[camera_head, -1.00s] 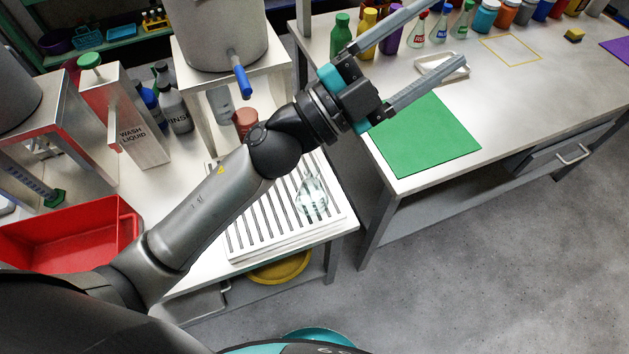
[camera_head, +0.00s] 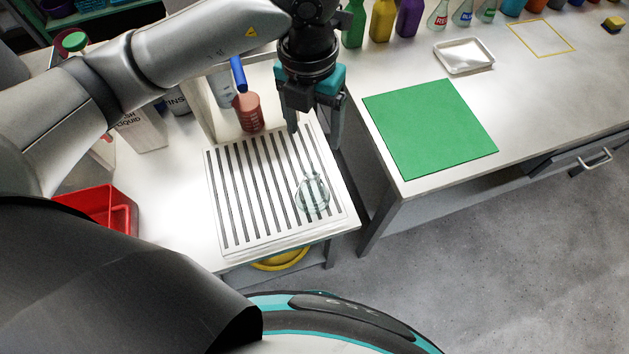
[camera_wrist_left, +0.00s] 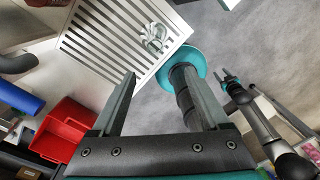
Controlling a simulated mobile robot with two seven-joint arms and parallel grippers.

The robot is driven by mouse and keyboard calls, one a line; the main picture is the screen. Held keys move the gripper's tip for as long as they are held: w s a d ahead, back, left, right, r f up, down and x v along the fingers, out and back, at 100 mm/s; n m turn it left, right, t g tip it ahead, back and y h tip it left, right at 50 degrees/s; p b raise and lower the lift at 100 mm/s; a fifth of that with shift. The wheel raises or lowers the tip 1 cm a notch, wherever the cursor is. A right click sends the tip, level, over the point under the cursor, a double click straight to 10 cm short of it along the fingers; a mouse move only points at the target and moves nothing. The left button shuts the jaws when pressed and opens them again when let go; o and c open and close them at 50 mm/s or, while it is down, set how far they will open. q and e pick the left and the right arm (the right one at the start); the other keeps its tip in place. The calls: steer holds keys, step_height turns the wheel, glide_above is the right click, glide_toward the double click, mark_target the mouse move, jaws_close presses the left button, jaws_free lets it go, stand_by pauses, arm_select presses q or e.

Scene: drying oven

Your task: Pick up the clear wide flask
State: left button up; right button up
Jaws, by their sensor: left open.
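The clear wide flask (camera_head: 313,195) stands on the slatted white drying rack (camera_head: 213,200), near its right front part. It has a round body and narrow neck and shows the slats through it. It also shows in the left wrist view (camera_wrist_left: 153,38). My left gripper (camera_head: 315,138) is open and empty, pointing down above the rack's back right edge, behind and above the flask and apart from it. In the left wrist view its two fingers (camera_wrist_left: 160,75) are spread, with the flask beyond their tips. My right gripper (camera_wrist_left: 226,76) is small at the right there; its jaw state is unclear.
A red bin (camera_head: 105,208) is at the left. A gap separates this bench from the right bench with a green mat (camera_head: 430,128) and white tray (camera_head: 465,56).

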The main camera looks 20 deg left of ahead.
arm_select(q)
steer(key=b, duration=0.1)
glide_toward(312, 171)
steer(key=s+f, duration=0.1)
steer(key=s, duration=0.1)
steer(key=shift+w+d+f+b, duration=0.1)
steer(key=shift+f+b, duration=0.05)
steer(key=shift+f, duration=0.9)
steer(key=shift+w+d+f+b, duration=0.1)
steer(key=shift+d+f+b, duration=0.05)
steer(key=shift+f, duration=0.9)
steer(key=shift+w+d+f+b, duration=0.1)
steer(key=shift+f+b, duration=0.05)
steer(key=shift+f, duration=0.9)
jaws_close()
